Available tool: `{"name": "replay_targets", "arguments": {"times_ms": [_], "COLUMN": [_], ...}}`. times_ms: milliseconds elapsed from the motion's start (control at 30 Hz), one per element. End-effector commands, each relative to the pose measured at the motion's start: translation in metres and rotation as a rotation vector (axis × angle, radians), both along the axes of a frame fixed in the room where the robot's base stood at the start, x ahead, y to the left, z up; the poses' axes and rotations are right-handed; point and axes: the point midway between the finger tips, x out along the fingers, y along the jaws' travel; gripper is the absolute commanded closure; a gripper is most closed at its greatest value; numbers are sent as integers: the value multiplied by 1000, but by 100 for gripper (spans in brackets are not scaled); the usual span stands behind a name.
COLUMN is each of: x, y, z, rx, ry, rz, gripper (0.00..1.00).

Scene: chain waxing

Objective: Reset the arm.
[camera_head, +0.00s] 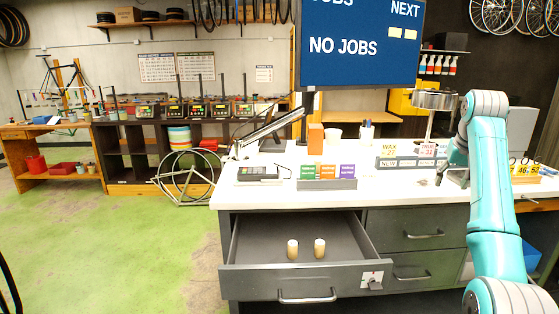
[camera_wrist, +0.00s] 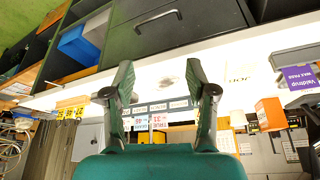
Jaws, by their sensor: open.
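My arm is teal and stands at the right of the head view, over the right end of the white counter. My gripper (camera_wrist: 160,85) shows in the wrist view with its two fingers spread apart and nothing between them.
The drawer (camera_head: 305,270) below the counter (camera_head: 345,195) is pulled open with two pale cylinders (camera_head: 306,248) inside.

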Motion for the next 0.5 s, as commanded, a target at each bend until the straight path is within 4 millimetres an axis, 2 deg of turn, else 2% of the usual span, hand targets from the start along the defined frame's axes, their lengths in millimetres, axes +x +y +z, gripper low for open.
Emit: {"name": "replay_targets", "arguments": {"times_ms": [267, 500], "x": [7, 14], "y": [4, 14], "z": [-42, -101], "rx": [-8, -19], "ry": [-22, -55], "rz": [8, 21], "gripper": [43, 43]}}
